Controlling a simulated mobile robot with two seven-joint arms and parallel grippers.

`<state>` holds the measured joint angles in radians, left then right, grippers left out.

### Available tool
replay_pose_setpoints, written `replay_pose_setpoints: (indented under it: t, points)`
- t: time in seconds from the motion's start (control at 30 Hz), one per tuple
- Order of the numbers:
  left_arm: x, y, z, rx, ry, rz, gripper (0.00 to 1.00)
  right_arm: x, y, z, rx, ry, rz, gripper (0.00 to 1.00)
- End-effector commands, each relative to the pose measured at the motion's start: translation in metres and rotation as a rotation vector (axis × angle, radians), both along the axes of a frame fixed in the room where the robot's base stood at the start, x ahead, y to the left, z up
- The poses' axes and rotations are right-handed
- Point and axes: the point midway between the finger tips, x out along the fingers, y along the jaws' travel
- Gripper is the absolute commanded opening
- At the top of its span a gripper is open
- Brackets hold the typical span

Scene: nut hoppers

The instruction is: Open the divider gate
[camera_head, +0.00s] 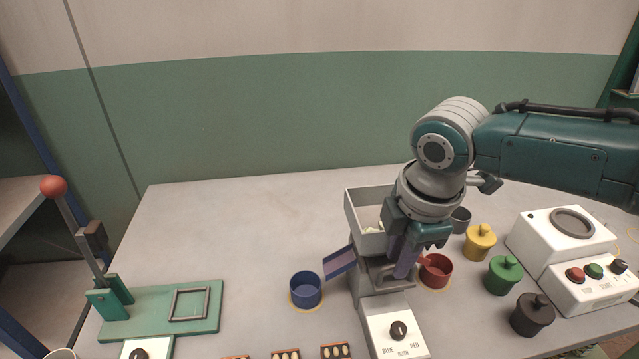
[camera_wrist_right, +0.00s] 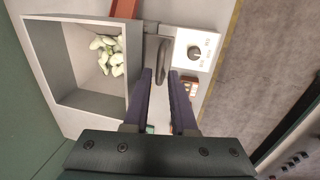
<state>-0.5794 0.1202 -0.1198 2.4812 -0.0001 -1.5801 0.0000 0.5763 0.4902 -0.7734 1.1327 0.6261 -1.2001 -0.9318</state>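The nut hopper is a grey open bin (camera_head: 361,226) on a stand, with pale nuts inside; it also shows in the right wrist view (camera_wrist_right: 65,65) with the nuts (camera_wrist_right: 108,55). A dark grey handle (camera_wrist_right: 163,60), apparently the divider gate's, stands beside the bin. My right gripper (camera_wrist_right: 160,74) is open, its two purple fingers spread with the handle between or just past their tips; contact cannot be told. My left gripper is not in view.
A blue chute (camera_head: 340,262) points to a blue cup (camera_head: 306,290), and a red cup (camera_head: 436,270) stands right. A knob panel (camera_head: 398,330) is in front. Yellow, green and black lidded pots and a button box (camera_head: 590,285) stand right. A green lever base (camera_head: 205,325) is left.

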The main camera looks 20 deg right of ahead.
Motion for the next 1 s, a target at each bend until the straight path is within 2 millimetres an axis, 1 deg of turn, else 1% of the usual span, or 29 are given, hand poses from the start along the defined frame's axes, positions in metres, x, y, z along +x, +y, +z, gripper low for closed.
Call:
replay_pose_setpoints:
  t: [0.1,0.33,0.53,0.57,1.0]
  points:
    - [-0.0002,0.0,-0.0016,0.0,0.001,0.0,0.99,0.0008,0.0002,-0.0039,0.001,-0.001,0.0,0.25]
    - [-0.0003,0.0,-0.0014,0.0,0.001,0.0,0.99,0.0009,0.0001,-0.0037,0.001,-0.001,0.0,0.24]
    - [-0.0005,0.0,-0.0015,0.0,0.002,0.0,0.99,0.0007,0.0,-0.0036,0.0,-0.001,0.0,0.01]
    - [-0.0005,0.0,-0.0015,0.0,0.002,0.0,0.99,0.0007,0.0,-0.0036,0.0,-0.001,0.0,0.0]
    - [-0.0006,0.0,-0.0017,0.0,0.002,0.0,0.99,0.0007,-0.0002,-0.0035,0.0,0.0,0.0,0.0]
